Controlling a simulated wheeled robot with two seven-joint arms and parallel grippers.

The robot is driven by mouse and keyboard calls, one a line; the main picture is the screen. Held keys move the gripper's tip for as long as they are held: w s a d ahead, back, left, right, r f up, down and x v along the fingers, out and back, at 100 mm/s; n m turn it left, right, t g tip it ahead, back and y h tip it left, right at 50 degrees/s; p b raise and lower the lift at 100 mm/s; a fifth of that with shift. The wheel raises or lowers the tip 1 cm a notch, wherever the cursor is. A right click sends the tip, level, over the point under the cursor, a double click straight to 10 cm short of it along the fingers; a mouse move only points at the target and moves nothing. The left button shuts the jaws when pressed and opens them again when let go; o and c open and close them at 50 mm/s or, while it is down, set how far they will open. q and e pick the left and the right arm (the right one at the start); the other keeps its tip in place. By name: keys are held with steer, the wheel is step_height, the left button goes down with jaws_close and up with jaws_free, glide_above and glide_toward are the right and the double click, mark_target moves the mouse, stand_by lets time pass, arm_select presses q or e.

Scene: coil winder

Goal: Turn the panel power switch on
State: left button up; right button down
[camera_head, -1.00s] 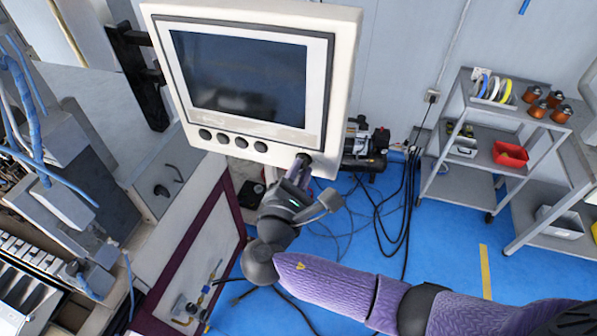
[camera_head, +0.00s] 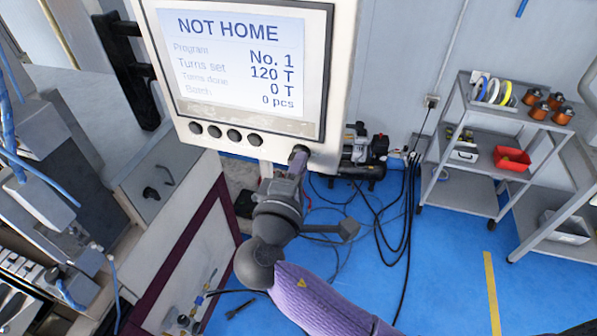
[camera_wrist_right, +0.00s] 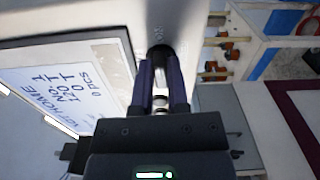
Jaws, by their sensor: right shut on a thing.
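The control panel (camera_head: 335,85) has a white frame and a screen (camera_head: 240,62) that is lit and reads NOT HOME, No. 1, 120 T. The panel also shows in the right wrist view (camera_wrist_right: 125,28). The power switch (camera_wrist_right: 157,52) is a dark round knob at the panel's lower right corner, partly hidden by my fingers. My right gripper (camera_head: 299,160) is at that corner, and in the right wrist view its two fingers (camera_wrist_right: 160,75) are shut on the switch from either side. My left gripper is not in view.
Several dark round buttons (camera_head: 233,136) line the panel's lower edge. A grey shelf cart (camera_head: 470,185) with a red bin (camera_head: 511,158) stands at the right. Black cables (camera_head: 408,220) lie on the blue floor. The machine (camera_head: 40,135) fills the left side.

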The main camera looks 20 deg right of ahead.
steer(key=shift+f+m+b, duration=0.1)
steer(key=shift+m+b, duration=0.2)
steer(key=shift+m, duration=0.2)
steer(key=c, duration=0.6)
jaws_free()
